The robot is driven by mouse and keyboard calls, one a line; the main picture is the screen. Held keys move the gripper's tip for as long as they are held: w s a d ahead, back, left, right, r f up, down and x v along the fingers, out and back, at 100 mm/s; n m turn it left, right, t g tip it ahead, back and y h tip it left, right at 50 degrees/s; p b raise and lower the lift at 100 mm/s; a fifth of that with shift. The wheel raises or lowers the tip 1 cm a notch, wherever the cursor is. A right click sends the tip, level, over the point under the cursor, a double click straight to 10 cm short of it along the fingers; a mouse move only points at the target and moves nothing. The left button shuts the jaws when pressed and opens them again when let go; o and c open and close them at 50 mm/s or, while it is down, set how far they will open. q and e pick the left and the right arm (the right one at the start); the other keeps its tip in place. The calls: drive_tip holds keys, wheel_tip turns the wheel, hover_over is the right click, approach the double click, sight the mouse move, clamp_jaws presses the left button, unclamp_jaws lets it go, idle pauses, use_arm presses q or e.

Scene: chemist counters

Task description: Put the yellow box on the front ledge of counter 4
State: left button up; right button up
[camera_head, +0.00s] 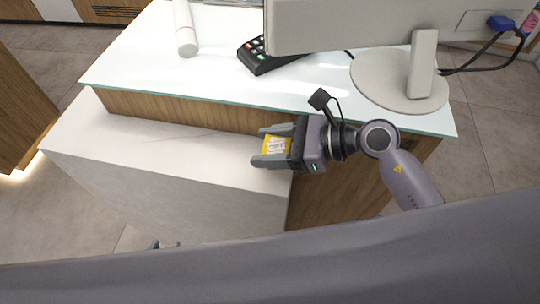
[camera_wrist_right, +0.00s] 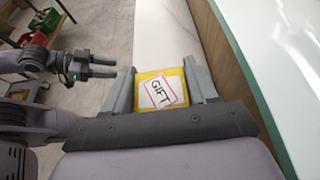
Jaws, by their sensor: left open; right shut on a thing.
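The yellow box (camera_head: 276,146) has a white label, which reads "GIFT" in the right wrist view (camera_wrist_right: 160,91). My right gripper (camera_head: 262,147) is shut on it, with one finger on each side. The box is over the right end of the pale front ledge (camera_head: 150,160) of the counter. I cannot tell whether its underside touches the ledge. My left gripper (camera_wrist_right: 102,66) is open and empty, off to the left in the right wrist view. Only its fingertips (camera_head: 165,245) show at the bottom of the head view.
The higher glass top (camera_head: 225,85) holds a white cylinder (camera_head: 185,28), a black card terminal (camera_head: 266,56) and a monitor (camera_head: 345,25). A wooden riser stands behind the ledge. The ledge's left and middle are clear.

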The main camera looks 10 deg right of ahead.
drive_tip(key=shift+f, duration=1.95)
drive_tip(key=shift+f+b, duration=0.25)
drive_tip(key=shift+b, duration=0.1)
drive_tip(key=o, duration=1.2)
drive_tip(key=shift+r, duration=0.1)
drive_tip(key=shift+c, duration=0.2)
